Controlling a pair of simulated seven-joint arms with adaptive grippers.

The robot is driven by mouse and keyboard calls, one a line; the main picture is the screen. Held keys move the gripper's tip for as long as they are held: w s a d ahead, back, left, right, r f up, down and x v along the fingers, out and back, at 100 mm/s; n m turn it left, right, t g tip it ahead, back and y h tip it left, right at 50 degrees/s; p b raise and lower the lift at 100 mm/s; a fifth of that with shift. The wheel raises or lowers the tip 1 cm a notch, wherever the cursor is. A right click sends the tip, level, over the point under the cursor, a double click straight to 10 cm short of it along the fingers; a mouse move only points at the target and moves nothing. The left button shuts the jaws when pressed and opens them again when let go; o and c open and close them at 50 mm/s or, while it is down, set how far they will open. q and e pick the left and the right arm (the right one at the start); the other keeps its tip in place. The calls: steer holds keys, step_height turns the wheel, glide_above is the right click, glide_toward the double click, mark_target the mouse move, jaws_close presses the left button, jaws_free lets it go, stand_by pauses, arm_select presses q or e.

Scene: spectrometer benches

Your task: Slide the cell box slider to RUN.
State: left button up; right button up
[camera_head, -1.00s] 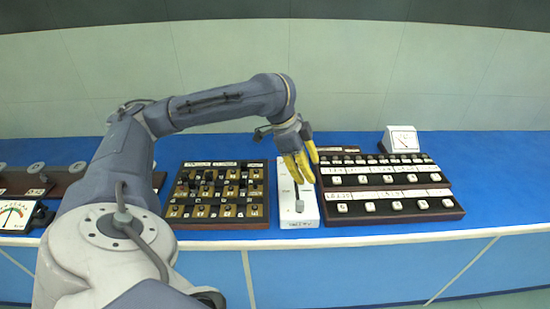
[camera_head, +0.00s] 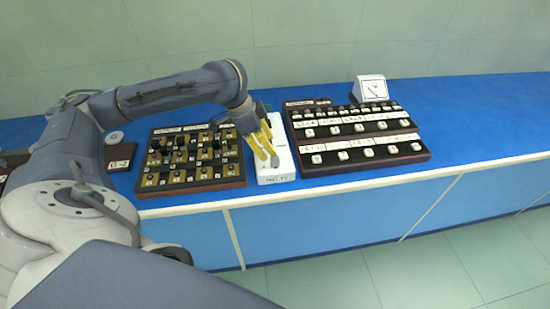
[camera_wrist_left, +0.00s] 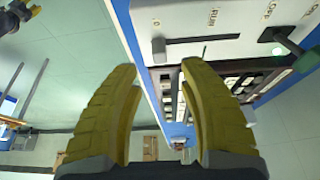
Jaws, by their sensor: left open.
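The cell box (camera_head: 269,173) is a narrow white box standing on the blue bench between two dark panels. In the left wrist view, its white face (camera_wrist_left: 225,22) carries a dark slot and printed labels, one of which seems to read RUN. The grey slider knob (camera_wrist_left: 159,50) sits at the left end of the slot, towards the box's front edge. My left gripper (camera_head: 270,157) has yellow fingers, open and empty, over the front half of the box, close to the knob. Whether they touch it is unclear.
A dark panel with several brass and black switches (camera_head: 190,157) is close on the left. A stepped dark panel with white keys (camera_head: 357,136) is close on the right. A small white meter (camera_head: 371,89) stands behind it. A dark green lever (camera_wrist_left: 286,40) shows on the box.

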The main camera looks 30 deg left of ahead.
mark_target(275, 158)
arm_select(q)
steer(key=shift+x, duration=3.5)
jaws_close()
